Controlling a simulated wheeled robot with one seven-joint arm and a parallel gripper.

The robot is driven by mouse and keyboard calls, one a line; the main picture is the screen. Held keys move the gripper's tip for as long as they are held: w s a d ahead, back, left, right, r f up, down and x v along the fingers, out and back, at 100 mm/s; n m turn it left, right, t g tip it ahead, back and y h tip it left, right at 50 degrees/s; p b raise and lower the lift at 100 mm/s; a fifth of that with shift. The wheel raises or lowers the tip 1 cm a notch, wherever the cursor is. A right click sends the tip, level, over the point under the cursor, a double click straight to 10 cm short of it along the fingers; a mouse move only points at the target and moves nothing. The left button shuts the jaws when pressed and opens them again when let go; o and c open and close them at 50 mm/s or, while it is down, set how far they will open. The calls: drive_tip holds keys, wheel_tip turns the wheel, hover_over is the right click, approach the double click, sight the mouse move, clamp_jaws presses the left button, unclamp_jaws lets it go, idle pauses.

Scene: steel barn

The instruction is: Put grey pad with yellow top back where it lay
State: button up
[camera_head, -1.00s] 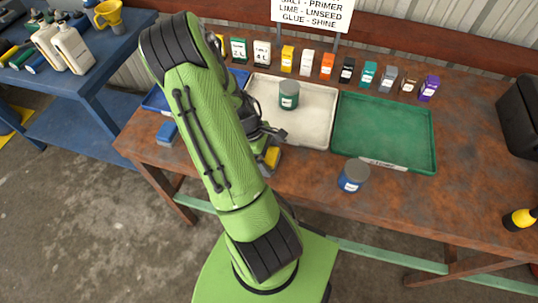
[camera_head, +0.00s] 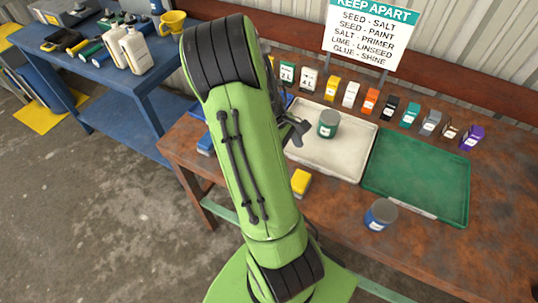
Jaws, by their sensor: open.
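The grey pad with yellow top (camera_head: 301,182) lies on the brown workbench near its front edge, just right of my green arm. Its yellow top shows clearly; its left side is partly hidden by the arm. My gripper (camera_head: 297,132) shows only in part behind the arm, above the left side of the white tray. It is open, apart from the pad, and farther back than it. The fingertips are mostly hidden.
A green can (camera_head: 328,124) stands in the white tray (camera_head: 335,163). A green tray (camera_head: 425,178) lies to the right, with a blue can (camera_head: 380,214) in front. Several small boxes line the back below a sign (camera_head: 370,32). A blue bench (camera_head: 110,85) stands left.

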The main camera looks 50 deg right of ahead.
drive_tip(key=w+a+r+t, duration=0.3)
drive_tip(key=w+a+r, duration=0.2)
drive_tip(key=a+r, duration=0.1)
drive_tip(key=s+a+r+m+t, duration=0.1)
drive_tip(key=s+a+r+t, duration=0.1)
drive_tip(key=a+r, duration=0.4)
drive_tip(key=s+a+r+t, duration=0.3)
drive_tip(key=a+r+t, duration=0.2)
drive_tip(key=a, duration=0.9)
drive_tip(key=shift+r+m+y, duration=0.3)
drive_tip(key=shift+r+m, duration=0.05)
drive_tip(key=shift+m, duration=0.05)
